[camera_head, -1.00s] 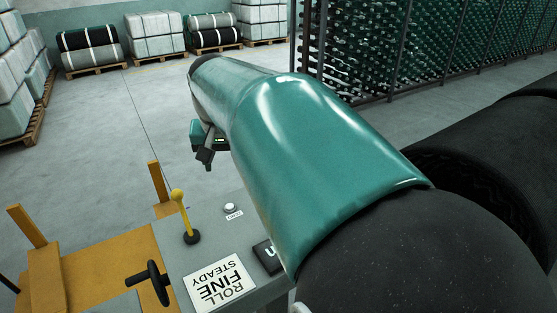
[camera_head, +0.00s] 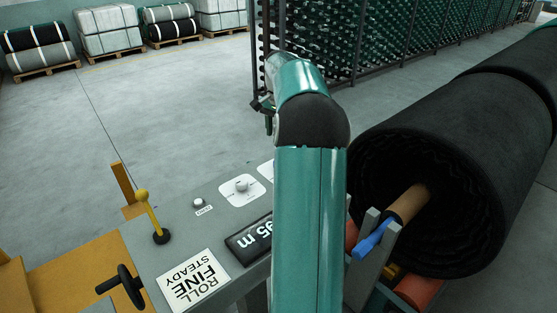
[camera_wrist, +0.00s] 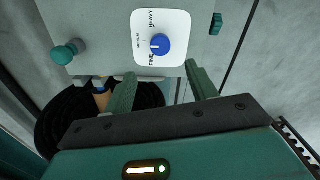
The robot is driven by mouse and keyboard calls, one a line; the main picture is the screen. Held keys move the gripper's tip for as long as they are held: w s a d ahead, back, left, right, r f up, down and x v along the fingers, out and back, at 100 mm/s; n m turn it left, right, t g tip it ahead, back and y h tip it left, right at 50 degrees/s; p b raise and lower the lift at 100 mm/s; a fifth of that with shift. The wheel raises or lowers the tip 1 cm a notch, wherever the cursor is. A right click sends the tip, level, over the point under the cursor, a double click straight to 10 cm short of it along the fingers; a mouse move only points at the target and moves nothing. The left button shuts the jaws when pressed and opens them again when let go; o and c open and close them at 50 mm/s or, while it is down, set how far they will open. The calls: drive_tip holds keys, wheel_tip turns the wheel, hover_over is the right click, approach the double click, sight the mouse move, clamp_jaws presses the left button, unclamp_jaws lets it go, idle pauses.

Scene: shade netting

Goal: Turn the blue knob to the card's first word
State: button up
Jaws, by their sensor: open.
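The blue knob (camera_wrist: 161,44) shows in the wrist view on a white plate (camera_wrist: 178,22) lettered FINE, MEDIUM and HEAVY. A small white mark shows on the knob's left side; I cannot tell exactly which word it points to. My gripper (camera_wrist: 160,70) is open and empty, its two fingers apart, with the knob beyond and between their tips in the picture. No contact shows. My arm hides part of the console, and I cannot make out the blue knob there.
A large black netting roll (camera_head: 430,190) stands right. Open floor lies behind.

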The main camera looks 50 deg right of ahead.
wheel_tip(320, 180, down, 11)
idle(0.3)
drive_tip(key=c, duration=1)
